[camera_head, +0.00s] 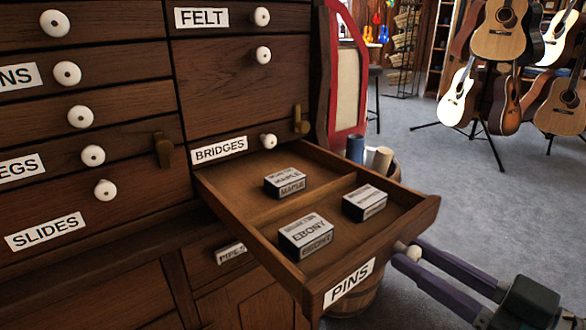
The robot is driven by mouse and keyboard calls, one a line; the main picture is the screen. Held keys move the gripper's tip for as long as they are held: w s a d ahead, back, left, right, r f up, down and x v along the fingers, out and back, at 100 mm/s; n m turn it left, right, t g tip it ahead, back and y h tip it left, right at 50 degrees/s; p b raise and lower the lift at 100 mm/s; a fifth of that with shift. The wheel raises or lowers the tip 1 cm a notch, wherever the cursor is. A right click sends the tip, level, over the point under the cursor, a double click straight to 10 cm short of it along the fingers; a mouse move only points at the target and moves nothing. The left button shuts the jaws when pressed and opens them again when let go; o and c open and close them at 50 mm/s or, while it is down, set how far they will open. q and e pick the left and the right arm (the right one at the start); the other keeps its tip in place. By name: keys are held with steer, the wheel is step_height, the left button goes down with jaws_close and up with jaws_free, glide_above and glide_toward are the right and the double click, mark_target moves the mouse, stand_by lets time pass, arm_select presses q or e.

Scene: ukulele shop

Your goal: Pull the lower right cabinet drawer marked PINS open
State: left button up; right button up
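The drawer marked PINS (349,283) is pulled well out of the cabinet at the lower right, and its inside shows. It holds a box marked MAPLE (285,183), a box marked EBONY (306,234) and a third small box (364,203) across a wooden divider. My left gripper is not in view.
Above is the drawer front marked BRIDGES (219,150), shut. Drawers marked FELT (201,18) and SLIDES (45,231) are shut too. A barrel (356,292) with rolled items stands behind the open drawer. Guitars on stands (487,127) are farther back; grey floor between is clear.

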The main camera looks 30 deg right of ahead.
steer(key=o, duration=0.4)
steer(key=s+p, duration=0.1)
steer(key=s, duration=0.9)
steer(key=shift+d, duration=0.4)
steer(key=w+a+r+g+p, duration=0.4)
steer(key=r+p, duration=0.5)
steer(key=p, duration=0.3)
steer(key=w+a+r+g+p, duration=0.45)
steer(key=r+p, duration=0.45)
steer(key=p, duration=0.3)
steer(key=s+a+r+n+g+h+p, duration=0.1)
steer(key=s+a+r+g+p, duration=0.15)
steer(key=r+p, duration=0.65)
steer(key=s+a+r+g+p, duration=0.1)
steer(key=s+r+g+p, duration=0.25)
steer(key=r+p, duration=0.55)
step_height(320, 180, up, 36)
steer(key=p, duration=3.2)
steer(key=shift+s+r, duration=0.25)
steer(key=shift+s, duration=0.1)
